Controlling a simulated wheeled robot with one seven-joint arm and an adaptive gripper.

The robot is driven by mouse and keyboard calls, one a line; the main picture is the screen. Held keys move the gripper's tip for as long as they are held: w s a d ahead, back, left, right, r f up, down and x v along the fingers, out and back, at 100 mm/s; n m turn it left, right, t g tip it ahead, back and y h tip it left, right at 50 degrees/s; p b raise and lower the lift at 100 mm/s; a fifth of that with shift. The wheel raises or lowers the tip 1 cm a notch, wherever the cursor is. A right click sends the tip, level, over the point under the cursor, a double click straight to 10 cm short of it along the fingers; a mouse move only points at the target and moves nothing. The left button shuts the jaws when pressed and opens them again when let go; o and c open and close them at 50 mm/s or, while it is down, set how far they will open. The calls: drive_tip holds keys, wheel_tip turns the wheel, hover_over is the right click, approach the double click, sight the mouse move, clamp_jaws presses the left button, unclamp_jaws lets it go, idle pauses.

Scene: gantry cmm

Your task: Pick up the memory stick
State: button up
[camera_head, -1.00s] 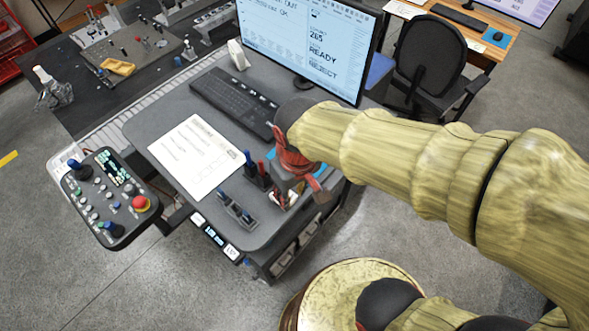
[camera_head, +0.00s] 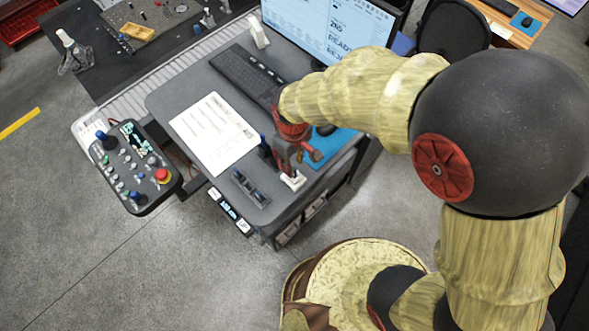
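My gripper (camera_head: 296,162) is low over the front right part of the grey desk (camera_head: 183,92), pointing down. Its fingers are small and partly hidden by its own red and grey body, so I cannot tell whether they are open or shut. A small white object (camera_head: 293,180) is right at or just below the fingertips; I cannot tell whether they touch it. I cannot make out the memory stick for certain; it may be among the small items here or hidden by the gripper.
A dark holder (camera_head: 250,188) stands left of the gripper. A white sheet (camera_head: 214,134), keyboard (camera_head: 247,77) and monitor (camera_head: 330,32) are on the desk. A blue mat (camera_head: 331,150) lies right of the gripper. A control panel (camera_head: 138,168) stands off the desk's left side.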

drive_tip(key=shift+s+f+p, duration=0.15)
drive_tip(key=shift+f+p, duration=0.4)
drive_tip(key=shift+f, duration=1.8)
drive_tip(key=shift+c, duration=0.3)
clamp_jaws()
